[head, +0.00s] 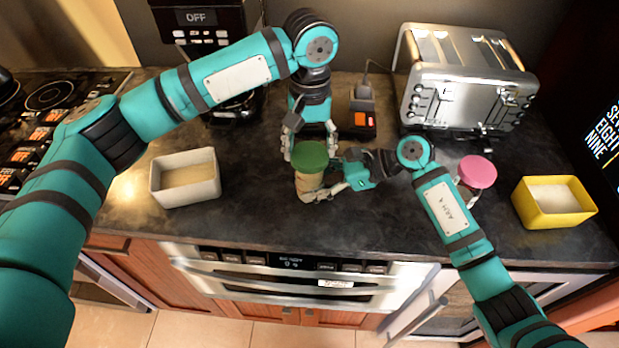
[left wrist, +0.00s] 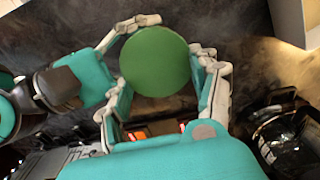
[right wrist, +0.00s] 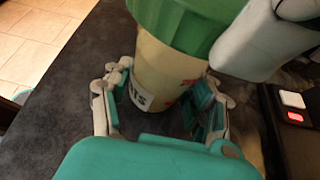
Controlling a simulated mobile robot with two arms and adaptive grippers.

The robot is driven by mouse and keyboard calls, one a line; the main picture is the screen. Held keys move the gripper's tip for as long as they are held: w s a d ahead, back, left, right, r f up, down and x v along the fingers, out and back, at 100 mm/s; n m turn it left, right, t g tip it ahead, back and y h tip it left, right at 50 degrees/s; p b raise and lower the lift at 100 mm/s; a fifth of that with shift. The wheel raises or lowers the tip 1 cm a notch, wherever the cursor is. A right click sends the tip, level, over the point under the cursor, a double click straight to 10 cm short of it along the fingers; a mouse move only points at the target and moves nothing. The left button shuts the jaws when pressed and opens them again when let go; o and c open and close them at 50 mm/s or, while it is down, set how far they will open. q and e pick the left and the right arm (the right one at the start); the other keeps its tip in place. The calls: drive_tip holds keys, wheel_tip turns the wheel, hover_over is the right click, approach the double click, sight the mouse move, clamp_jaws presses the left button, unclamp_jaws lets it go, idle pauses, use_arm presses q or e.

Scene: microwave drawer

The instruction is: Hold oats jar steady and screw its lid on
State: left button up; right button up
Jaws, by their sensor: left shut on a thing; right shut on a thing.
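The oats jar (head: 309,184) stands upright near the counter's front, pale with a partly hidden label reading "TS" in the right wrist view (right wrist: 160,75). Its green lid (head: 310,156) sits on top; it also shows in the left wrist view (left wrist: 157,62) and the right wrist view (right wrist: 180,18). My left gripper (head: 308,150) comes down from behind and is shut on the lid, its fingers at the rim. My right gripper (head: 322,186) comes from the right and is shut on the jar body below the lid. The jar's mouth is hidden.
A white bin (head: 157,184) is at left and a yellow bin (head: 552,218) at right. A pink-lidded jar (head: 477,173) stands right of my right forearm. A toaster (head: 462,85), a small black device (head: 363,112) and a coffee maker (head: 205,30) are behind.

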use_arm(q)
drive_tip(key=shift+f, duration=0.6)
idle(1.9)
use_arm(e)
drive_tip(key=o, duration=0.3)
drive_tip(key=c, duration=1.1)
use_arm(q)
drive_tip(key=o, duration=0.8)
use_arm(e)
clamp_jaws()
